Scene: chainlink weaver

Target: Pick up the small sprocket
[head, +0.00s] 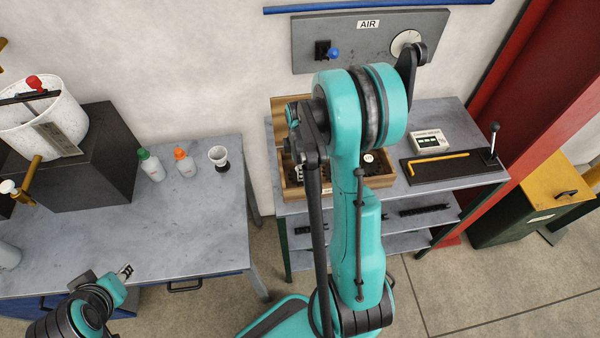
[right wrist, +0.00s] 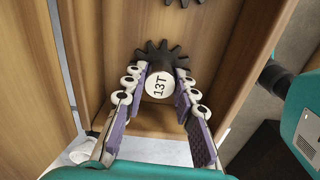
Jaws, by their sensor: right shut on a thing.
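The small sprocket (right wrist: 158,56) is dark and toothed, with a white hub face marked 13T, in the right wrist view. My right gripper (right wrist: 160,78) is shut on it, with the roller-tipped fingers on either side of the hub. The sprocket is over the wooden interior of a box; I cannot tell if it touches the floor. In the head view my right gripper (head: 302,167) is in the open wooden box (head: 293,192), mostly hidden by my arm. My left gripper (head: 125,271) is at the front edge of the left bench; its opening is unclear.
Another dark sprocket (right wrist: 183,2) shows at the top edge of the wrist view. Right of the box are a black tray (head: 425,170) with a yellow bar and lever, and a small white box (head: 429,141).

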